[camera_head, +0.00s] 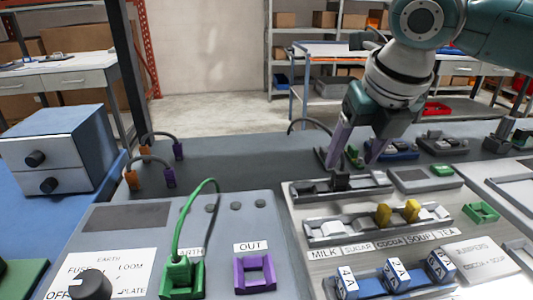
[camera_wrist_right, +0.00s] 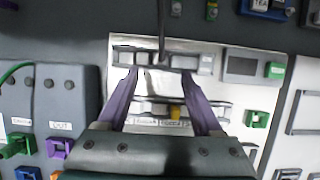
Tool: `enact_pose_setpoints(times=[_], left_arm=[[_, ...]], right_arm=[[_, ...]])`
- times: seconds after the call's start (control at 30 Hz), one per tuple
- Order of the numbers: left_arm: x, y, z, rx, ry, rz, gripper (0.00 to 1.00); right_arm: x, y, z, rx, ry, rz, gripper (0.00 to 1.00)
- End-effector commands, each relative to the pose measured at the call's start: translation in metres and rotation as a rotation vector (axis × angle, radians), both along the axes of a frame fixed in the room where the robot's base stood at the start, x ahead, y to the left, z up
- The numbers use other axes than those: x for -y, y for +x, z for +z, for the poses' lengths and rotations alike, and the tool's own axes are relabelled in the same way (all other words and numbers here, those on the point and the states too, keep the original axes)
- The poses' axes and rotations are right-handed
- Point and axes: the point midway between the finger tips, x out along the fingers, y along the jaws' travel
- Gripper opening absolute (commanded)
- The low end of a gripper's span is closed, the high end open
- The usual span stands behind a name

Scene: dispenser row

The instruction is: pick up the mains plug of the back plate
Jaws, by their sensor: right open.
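The mains plug (camera_head: 341,181) seems to be the small black piece at the back grey strip (camera_head: 299,191), partly below my right gripper. In the right wrist view a dark upright piece, probably the plug and its cord (camera_wrist_right: 162,42), lies just beyond the fingertips, roughly midway between them. My right gripper (camera_head: 356,160) is open, its two purple fingers pointing down above the back of the panel; the wrist view shows nothing between them (camera_wrist_right: 160,75). Whether a finger touches the plug cannot be told. My left gripper is not in view.
A front strip (camera_head: 313,240) holds light blocks and yellow pieces above labels such as MILK and SUGAR. Blue labelled blocks (camera_head: 397,275) stand nearer. Left are a green plug (camera_head: 180,279) with a cord and a purple square socket (camera_head: 239,274). A dark cable (camera_head: 310,122) arches behind the gripper.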

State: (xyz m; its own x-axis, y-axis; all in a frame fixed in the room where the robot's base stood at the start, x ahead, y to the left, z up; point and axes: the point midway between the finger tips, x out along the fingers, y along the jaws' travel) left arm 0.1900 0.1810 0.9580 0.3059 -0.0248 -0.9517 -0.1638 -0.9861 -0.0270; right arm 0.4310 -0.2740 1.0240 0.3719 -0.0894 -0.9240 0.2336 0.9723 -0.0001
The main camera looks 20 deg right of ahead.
Motion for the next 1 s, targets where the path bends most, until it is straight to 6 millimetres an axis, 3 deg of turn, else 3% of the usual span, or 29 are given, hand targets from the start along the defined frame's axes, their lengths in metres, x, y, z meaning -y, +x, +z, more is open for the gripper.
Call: enact_pose_setpoints(times=[0.4,0.73,1.0], left_arm=[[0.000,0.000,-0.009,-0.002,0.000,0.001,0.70],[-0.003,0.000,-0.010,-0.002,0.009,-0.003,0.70],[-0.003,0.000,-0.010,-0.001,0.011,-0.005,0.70]], right_arm=[[0.007,0.021,-0.046,-0.002,0.000,-0.001,0.68],[0.008,0.024,-0.051,0.001,-0.002,0.001,0.68],[0.008,0.024,-0.051,0.001,-0.002,0.001,0.37]])
